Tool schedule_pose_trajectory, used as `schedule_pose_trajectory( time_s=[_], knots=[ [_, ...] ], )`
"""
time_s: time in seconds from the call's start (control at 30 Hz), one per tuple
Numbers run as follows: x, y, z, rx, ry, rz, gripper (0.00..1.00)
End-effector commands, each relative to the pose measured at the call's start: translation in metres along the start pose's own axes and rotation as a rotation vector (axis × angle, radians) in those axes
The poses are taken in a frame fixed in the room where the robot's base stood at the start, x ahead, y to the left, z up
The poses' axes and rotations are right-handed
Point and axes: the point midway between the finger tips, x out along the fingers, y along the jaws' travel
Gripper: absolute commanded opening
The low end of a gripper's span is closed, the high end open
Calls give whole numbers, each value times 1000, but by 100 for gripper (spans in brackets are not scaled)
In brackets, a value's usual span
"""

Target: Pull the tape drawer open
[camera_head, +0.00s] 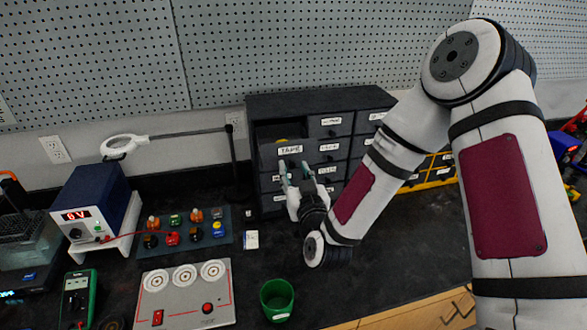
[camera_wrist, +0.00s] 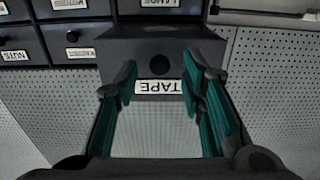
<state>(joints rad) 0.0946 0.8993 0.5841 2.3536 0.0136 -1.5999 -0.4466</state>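The tape drawer (camera_head: 268,153) sticks out of the dark drawer cabinet at its upper left, with its open top showing and something yellow inside. Its white TAPE label (camera_head: 290,150) faces me. In the wrist view the drawer front (camera_wrist: 118,50) appears upside down, with a round dark knob (camera_wrist: 160,63) beside the label (camera_wrist: 158,87). My gripper (camera_head: 296,174) is just in front of the drawer, below the label. In the wrist view its teal-padded fingers (camera_wrist: 159,88) are spread apart, with nothing held between them. The knob appears between the fingers but looks beyond their grip.
The dark cabinet (camera_head: 335,101) holds several other labelled drawers, which look shut. A magnifier lamp (camera_head: 125,144), a power supply (camera_head: 92,205), a button board (camera_head: 187,290) and a green cup (camera_head: 277,299) stand on the bench. Dark bench surface (camera_head: 400,250) is clear to the right.

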Motion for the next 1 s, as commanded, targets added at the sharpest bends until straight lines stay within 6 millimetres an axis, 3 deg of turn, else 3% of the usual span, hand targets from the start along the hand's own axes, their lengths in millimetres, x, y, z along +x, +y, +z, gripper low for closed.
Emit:
schedule_pose_trajectory(
  time_s=[0.2,0.4,1.0],
  knots=[
    [-36,-1,0,-1,-3,-3,37],
    [-56,0,0,0,-1,-2,37],
    [-57,0,-4,-9,-11,-12,37]
  ],
)
